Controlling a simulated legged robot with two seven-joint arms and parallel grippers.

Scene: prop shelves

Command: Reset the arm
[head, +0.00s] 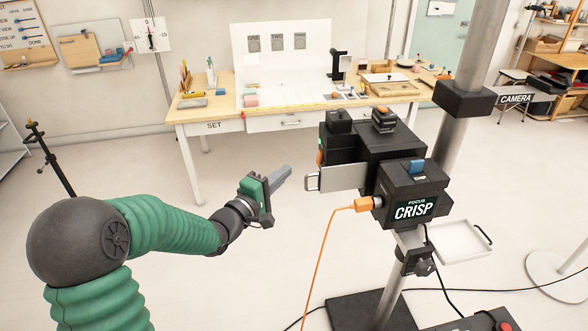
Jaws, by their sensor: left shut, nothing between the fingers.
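My left arm comes in from the lower left, its green ribbed sleeve bent at a dark round joint. My left gripper (281,177) is shut and empty, pointing up and to the right. It is in the air, a little left of a black camera-like device (372,160) on a stand. A light metal plate with a handle (342,178) sticks out of the device's left side, apart from the gripper's fingertips. My right gripper is not in view.
An orange cable (322,245) hangs from the box marked CRISP (412,190). A white tray (462,240) is at the right of the stand. A wooden table (220,107) with props stands behind. Floor below my gripper is clear.

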